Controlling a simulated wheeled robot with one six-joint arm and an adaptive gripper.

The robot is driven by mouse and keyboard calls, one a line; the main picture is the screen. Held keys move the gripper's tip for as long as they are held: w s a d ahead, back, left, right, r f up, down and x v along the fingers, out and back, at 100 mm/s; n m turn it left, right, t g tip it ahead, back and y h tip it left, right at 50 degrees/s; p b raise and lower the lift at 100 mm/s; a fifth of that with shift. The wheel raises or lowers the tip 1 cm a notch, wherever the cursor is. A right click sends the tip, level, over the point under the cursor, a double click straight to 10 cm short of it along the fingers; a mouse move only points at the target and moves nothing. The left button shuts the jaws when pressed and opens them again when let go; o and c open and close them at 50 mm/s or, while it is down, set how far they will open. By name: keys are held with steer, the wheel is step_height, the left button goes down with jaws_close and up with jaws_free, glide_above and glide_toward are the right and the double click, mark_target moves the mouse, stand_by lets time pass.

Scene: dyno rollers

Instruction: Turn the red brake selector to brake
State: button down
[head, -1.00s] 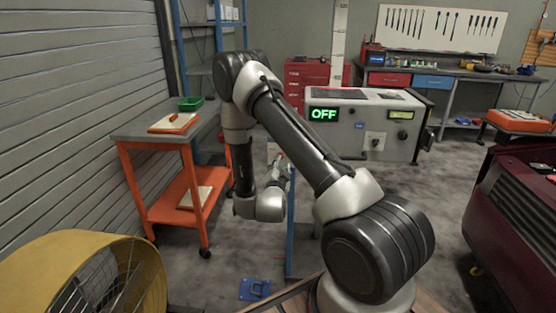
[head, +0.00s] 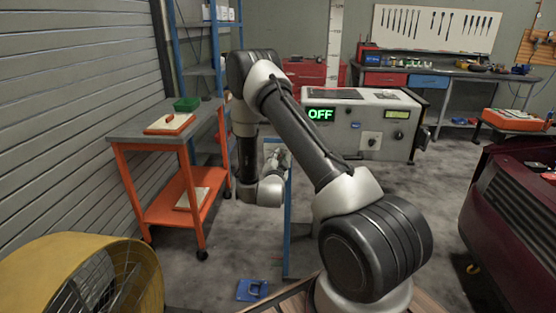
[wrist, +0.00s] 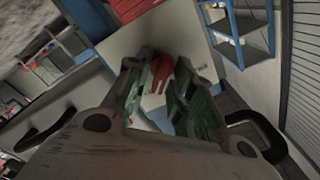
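My gripper (wrist: 166,78) shows in the wrist view, its green-padded fingers one on each side of a red part, which looks like the red brake selector (wrist: 157,76). A pale panel (wrist: 135,38) lies behind it. The fingers are apart, but I cannot tell whether they press on the red part, and they hide some of it. In the head view my gripper (head: 277,158) is small, by the blue-framed stand (head: 288,215). The selector cannot be made out there.
A grey console (head: 345,138) with a green OFF display stands behind. An orange cart (head: 180,205) is at left, a yellow fan (head: 75,245) at front left and a dark red car (head: 510,230) at right. Grey floor (head: 400,190) lies open between the stand and the car.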

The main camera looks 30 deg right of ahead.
steer(key=shift+n, duration=0.4)
steer(key=n, duration=1.6)
steer(key=shift+w+a+f+n, duration=0.1)
steer(key=shift+w+a+n, duration=0.1)
steer(key=shift+a+n, duration=0.2)
steer(key=shift+n, duration=0.3)
steer(key=c, duration=1.5)
jaws_free()
steer(key=v, duration=1.2)
